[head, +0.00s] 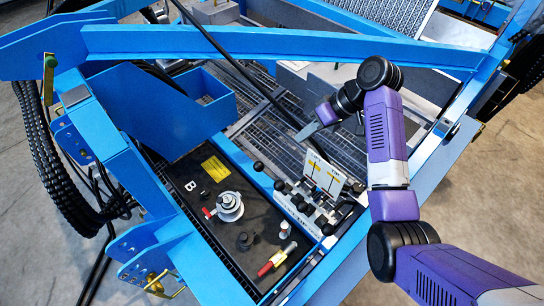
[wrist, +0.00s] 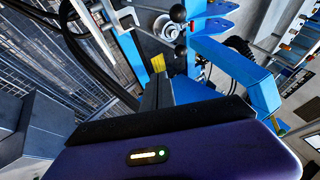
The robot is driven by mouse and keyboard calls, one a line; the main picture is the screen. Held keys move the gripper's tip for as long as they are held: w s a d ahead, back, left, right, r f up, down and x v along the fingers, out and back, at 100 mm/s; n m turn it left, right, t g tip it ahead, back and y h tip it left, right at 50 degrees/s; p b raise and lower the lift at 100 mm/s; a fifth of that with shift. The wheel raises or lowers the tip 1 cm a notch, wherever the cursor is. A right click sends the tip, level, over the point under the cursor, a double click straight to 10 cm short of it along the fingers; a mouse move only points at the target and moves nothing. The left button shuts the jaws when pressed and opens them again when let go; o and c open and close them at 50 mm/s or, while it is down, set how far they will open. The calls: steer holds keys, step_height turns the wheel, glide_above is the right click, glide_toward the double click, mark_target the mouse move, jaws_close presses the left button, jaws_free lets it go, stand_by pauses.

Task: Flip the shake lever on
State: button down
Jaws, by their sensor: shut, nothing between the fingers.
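A bank of levers with black ball knobs (head: 318,207) stands on the blue frame, right of centre in the head view. White label plates (head: 323,172) stand behind it; their print is too small to read surely, so I cannot tell which lever is the shake lever. My gripper (head: 304,132) is shut and empty, pointing left above and behind the plates, apart from the levers. In the wrist view the shut fingers (wrist: 157,92) point up the picture, and a black ball knob (wrist: 178,13) on a metal rod shows beyond them.
A blue box (head: 185,110) stands left. A black panel (head: 215,200) holds a round metal fitting (head: 229,206) and a red-handled valve (head: 277,259). Steel grating lies under the gripper.

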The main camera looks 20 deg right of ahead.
steer(key=shift+f, duration=0.1)
steer(key=w+a+f+p, duration=0.2)
steer(key=a+f, duration=0.6)
steer(key=f, duration=0.1)
steer(key=shift+w+a+p, duration=0.25)
steer(key=shift+a+p, duration=0.05)
steer(key=shift+a, duration=0.05)
steer(key=shift+w, duration=0.1)
